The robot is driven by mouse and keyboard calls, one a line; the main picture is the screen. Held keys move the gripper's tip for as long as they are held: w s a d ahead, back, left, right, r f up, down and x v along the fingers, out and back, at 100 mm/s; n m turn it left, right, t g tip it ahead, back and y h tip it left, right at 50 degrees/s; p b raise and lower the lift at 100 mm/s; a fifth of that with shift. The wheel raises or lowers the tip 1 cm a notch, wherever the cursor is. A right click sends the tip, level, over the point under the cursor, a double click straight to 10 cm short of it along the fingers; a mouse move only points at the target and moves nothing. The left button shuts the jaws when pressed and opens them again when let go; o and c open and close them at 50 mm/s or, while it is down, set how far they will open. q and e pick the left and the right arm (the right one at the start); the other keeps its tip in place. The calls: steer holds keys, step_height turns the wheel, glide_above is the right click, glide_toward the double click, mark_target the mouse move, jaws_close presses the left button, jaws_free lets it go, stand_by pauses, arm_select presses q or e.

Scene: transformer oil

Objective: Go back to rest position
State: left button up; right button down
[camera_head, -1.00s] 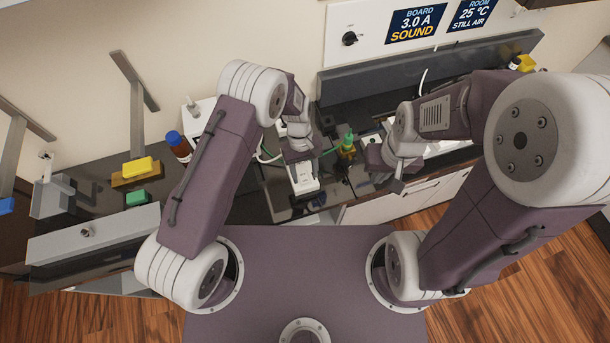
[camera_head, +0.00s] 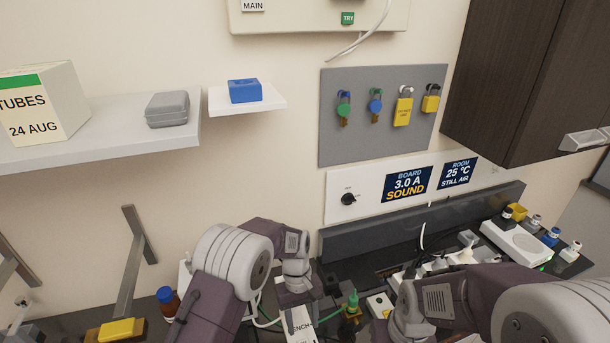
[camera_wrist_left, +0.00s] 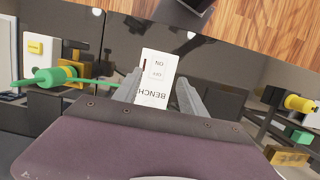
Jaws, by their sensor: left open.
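My left gripper (camera_wrist_left: 160,92) is open in the left wrist view. Its two fingers are apart, one on each side of a white block marked BENCH (camera_wrist_left: 157,68) with an ON/OFF switch. I cannot tell whether the fingers touch the block. In the head view, my left arm reaches over the bench and its wrist is above the same white block (camera_head: 301,325). My right arm comes in at the lower right of the head view, its wrist near the bottom edge. The right gripper's fingers are out of the picture.
A green-and-yellow connector (camera_head: 352,303) stands between my arms. A brown bottle with a blue cap (camera_head: 168,301) is left of my left arm. A yellow block (camera_head: 121,329) lies further left. Shelves (camera_head: 110,134), a padlock board (camera_head: 383,115) and a dark cabinet (camera_head: 530,80) are above.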

arm_select(q)
steer(key=w+a+r+n+t+b, duration=0.1)
steer(key=a+r+n+t+b, duration=0.15)
steer(key=a+b, duration=0.45)
steer(key=s+a+f+m, duration=0.1)
steer(key=s+a+m, duration=0.2)
steer(key=s+a, duration=0.2)
steer(key=s+a+f+m+t+b, duration=0.1)
steer(key=s+a+f+m, duration=0.1)
steer(key=s+a, duration=0.3)
steer(key=s+m, duration=0.1)
steer(key=s, duration=0.1)
steer(key=shift+s+f+y, duration=0.25)
steer(key=shift+s+y, duration=0.05)
steer(key=shift+y, duration=0.1)
steer(key=shift+s+t, duration=0.15)
steer(key=shift+t, duration=0.1)
steer(key=shift+c, duration=0.2)
stand_by(0.3)
